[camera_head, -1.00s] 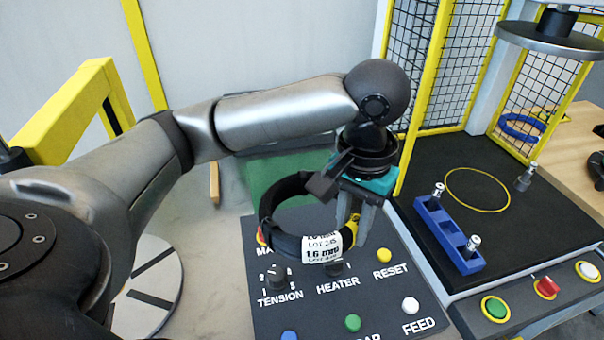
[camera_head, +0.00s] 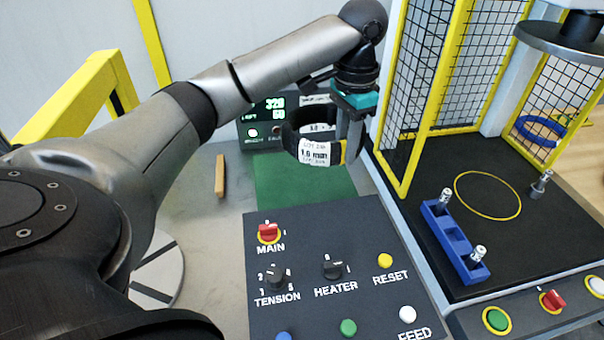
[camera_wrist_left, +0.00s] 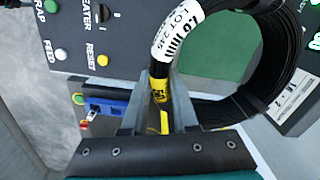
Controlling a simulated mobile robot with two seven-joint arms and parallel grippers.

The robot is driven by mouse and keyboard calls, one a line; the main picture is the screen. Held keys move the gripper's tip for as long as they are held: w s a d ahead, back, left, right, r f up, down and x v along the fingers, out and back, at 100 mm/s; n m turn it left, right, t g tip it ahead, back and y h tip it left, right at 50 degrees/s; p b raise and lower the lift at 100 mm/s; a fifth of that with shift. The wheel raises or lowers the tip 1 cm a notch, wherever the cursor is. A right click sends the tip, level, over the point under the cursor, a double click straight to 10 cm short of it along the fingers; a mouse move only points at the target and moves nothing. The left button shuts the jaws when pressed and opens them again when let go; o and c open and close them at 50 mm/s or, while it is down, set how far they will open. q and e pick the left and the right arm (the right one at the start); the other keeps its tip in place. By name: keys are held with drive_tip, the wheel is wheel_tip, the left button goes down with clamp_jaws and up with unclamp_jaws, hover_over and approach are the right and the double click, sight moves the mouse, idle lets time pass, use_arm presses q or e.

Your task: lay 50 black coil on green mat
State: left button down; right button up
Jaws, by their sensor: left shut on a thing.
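The black coil (camera_head: 291,139) with white labels and yellow tape hangs from my left gripper (camera_head: 350,158), above the right part of the green mat. In the left wrist view my left gripper (camera_wrist_left: 160,108) is shut on the coil (camera_wrist_left: 262,92) at its yellow-taped part beside a white label. The green mat (camera_head: 290,190) lies flat behind the control panel, with its far right part hidden by the coil and gripper. It also shows through the coil's ring in the left wrist view (camera_wrist_left: 215,50). My right gripper is not in view.
The control panel (camera_head: 310,225) with knobs and buttons stands in front of the mat. A lit display box (camera_head: 262,120) stands behind it. A yellow-framed mesh guard (camera_head: 410,150) and a black bed (camera_head: 530,235) with a blue holder (camera_head: 455,245) are at the right. A wooden stick (camera_head: 219,175) lies left.

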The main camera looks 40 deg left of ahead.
use_arm(q)
drive_tip(key=w+a+r+m+p, duration=0.1)
drive_tip(key=a+m, duration=0.1)
drive_tip(key=a, duration=0.3)
drive_tip(key=w+a+r+m, duration=0.1)
drive_tip(key=w+a+m, duration=0.1)
drive_tip(key=a, duration=0.4)
wheel_tip(320, 180, down, 20)
drive_tip(key=b, duration=0.3)
drive_tip(key=shift+s+f+b, duration=0.1)
drive_tip(key=shift+f+b, duration=0.1)
drive_tip(key=shift+b, duration=0.1)
drive_tip(key=shift+f, duration=0.1)
drive_tip(key=c, duration=0.7)
unclamp_jaws()
drive_tip(key=shift+s+f, duration=0.1)
drive_tip(key=shift+s, duration=0.05)
drive_tip(key=r, duration=0.4)
drive_tip(key=r+p, duration=0.1)
drive_tip(key=r, duration=0.3)
drive_tip(key=r+p, duration=0.1)
drive_tip(key=r, duration=0.3)
drive_tip(key=shift+s+d+r, duration=0.15)
drive_tip(key=shift+s+d, duration=0.05)
drive_tip(key=shift+d, duration=0.05)
